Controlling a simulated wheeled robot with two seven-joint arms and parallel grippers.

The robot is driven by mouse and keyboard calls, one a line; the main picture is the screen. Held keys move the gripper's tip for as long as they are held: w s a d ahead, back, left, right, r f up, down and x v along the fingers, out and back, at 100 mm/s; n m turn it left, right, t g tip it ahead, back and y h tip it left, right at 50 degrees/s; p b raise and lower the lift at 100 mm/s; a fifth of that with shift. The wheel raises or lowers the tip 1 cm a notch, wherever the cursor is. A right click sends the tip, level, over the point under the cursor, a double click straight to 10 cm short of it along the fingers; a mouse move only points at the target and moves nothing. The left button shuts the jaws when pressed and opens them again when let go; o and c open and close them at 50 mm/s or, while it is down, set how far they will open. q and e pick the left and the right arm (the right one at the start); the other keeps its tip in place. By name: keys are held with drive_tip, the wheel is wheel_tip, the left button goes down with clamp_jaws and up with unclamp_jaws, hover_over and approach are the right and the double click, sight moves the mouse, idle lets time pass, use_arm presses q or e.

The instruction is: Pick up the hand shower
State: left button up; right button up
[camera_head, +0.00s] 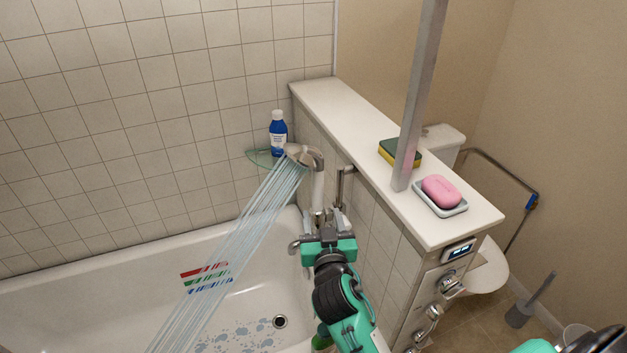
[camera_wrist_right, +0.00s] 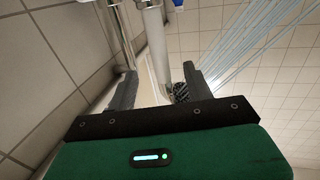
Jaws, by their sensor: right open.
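The hand shower (camera_head: 318,190) stands upright near the tap end of the bath, with its grey head tilted left and water streaming from it. Its white handle also shows in the right wrist view (camera_wrist_right: 153,45), between my two fingers as seen there. My right gripper (camera_head: 322,219) is open at the lower part of the handle, and it also shows in the right wrist view (camera_wrist_right: 160,73). I cannot tell whether either finger touches the handle. The gripper hides the handle's lower end in the head view.
A tiled half wall (camera_head: 340,115) stands right of the shower, with a metal post (camera_head: 419,95), sponge (camera_head: 400,153) and pink soap (camera_head: 441,190) on a dish. A blue bottle (camera_head: 278,135) stands on a corner shelf (camera_head: 262,158). The bath (camera_head: 110,290) is open to the left.

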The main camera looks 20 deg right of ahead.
sight(318, 194)
drive_tip(key=p+x, duration=0.1)
drive_tip(key=x, duration=0.3)
drive_tip(key=shift+w+d, duration=0.15)
drive_tip(key=shift+w, duration=0.2)
drive_tip(key=p+x, duration=0.2)
drive_tip(key=x, duration=0.2)
drive_tip(key=shift+w+d+f, duration=0.1)
drive_tip(key=shift+w+d, duration=0.1)
drive_tip(key=shift+w, duration=0.05)
drive_tip(key=shift+w+d+f, duration=0.15)
drive_tip(key=shift+w, duration=0.25)
clamp_jaws()
